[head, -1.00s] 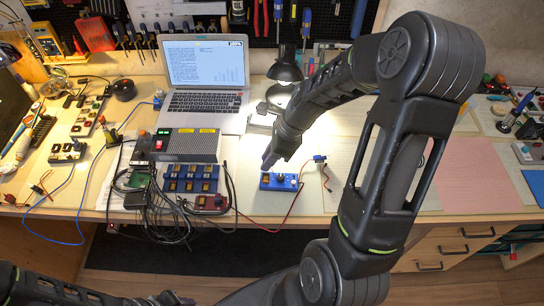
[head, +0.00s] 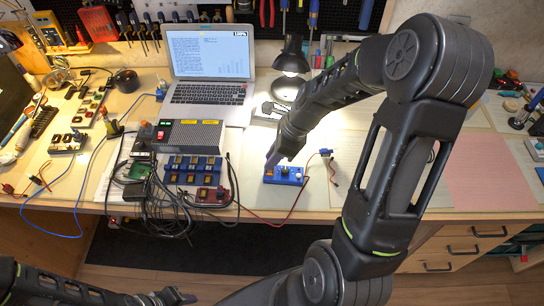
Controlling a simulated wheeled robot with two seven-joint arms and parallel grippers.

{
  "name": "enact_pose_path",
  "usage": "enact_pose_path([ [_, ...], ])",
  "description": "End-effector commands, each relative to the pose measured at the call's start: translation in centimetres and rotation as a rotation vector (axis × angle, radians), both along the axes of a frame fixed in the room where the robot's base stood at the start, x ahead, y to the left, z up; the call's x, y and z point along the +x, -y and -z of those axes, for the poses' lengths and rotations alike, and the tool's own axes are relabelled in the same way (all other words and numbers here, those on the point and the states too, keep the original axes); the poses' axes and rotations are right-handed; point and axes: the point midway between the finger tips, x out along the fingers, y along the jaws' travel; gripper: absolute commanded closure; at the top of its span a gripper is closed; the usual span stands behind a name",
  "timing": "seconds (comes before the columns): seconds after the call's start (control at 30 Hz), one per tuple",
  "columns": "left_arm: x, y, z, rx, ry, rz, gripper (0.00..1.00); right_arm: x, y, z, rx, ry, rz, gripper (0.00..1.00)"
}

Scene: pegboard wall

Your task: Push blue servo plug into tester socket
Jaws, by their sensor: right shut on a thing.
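The servo tester is a small blue board (head: 287,176) with a dark knob and a light button, lying on the pale mat at the bench's front. My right gripper (head: 271,164) points down at the tester's left end, at or just above it. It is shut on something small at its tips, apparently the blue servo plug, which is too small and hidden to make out. Whether it touches the socket, I cannot tell. A small blue servo (head: 326,153) with thin leads lies right of the tester. My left gripper (head: 172,298) is low at the bottom edge, away from the bench; its jaws are unclear.
A grey power box (head: 190,136), a blue module rack (head: 192,170) and tangled black cables stand left of the tester. A laptop (head: 210,95) and a black lamp (head: 291,57) are behind. A red wire loops at the bench's front edge. The pale mat right of the servo is clear.

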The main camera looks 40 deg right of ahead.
Motion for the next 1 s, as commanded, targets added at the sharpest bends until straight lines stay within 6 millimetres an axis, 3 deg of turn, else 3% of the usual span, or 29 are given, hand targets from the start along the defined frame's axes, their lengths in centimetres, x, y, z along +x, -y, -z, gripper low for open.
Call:
enact_pose_path([
  [0.03, 0.05, 0.03, 0.86, -0.002, 0.002, 0.001, 0.64, 0.0, 0.02, 0.9, 0.0, 0.0, 0.0, 1.0],
  [0.2, 0.16, 0.09, 1.45, -0.004, 0.006, 0.001, 0.64, 0.0, 0.03, 1.58, 0.0, 0.0, 0.0, 1.0],
  [1.0, 0.2, 0.08, 0.96, -0.004, 0.006, 0.001, 0.64, -0.01, -0.03, 1.46, 0.0, 0.0, -0.001, 1.0],
])
